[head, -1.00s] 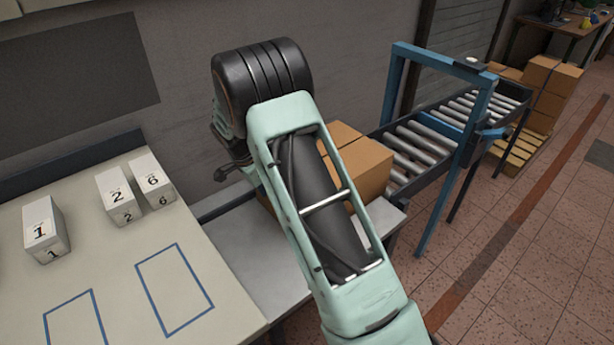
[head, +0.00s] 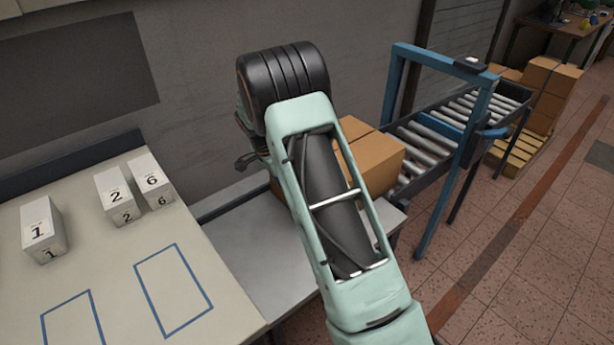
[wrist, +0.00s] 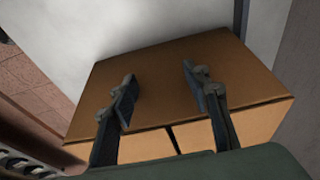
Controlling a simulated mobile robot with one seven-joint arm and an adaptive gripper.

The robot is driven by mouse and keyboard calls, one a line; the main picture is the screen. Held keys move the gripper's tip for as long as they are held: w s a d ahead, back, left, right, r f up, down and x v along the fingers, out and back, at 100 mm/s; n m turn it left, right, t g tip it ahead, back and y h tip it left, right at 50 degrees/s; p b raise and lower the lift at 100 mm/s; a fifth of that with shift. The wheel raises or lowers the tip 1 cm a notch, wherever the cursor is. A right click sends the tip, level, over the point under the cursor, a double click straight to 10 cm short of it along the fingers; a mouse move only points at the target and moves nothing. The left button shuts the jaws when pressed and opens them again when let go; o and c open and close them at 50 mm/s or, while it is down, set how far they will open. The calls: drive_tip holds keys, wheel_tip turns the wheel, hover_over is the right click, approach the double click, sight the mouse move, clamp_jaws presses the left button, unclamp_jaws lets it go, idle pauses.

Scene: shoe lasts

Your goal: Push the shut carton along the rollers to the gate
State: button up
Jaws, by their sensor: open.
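In the head view the fingers are hidden or unclear behind my arm. The blue gate frame (head: 467,150) stands across the rollers farther right.
A pale table (head: 225,295) at left bears white numbered boxes (head: 118,197) and blue outlined rectangles. A grey metal table (head: 255,255) lies under my arm. Stacked cartons (head: 550,80) stand on a pallet beyond the conveyor. The wall runs close behind. The tiled floor at right is clear.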

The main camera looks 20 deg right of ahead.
drive_tip(key=w+d, duration=0.3)
drive_tip(key=d, duration=0.4)
drive_tip(key=shift+d+b, duration=0.15)
drive_tip(key=shift+b, duration=0.15)
idle(0.4)
drive_tip(key=shift+d, duration=0.1)
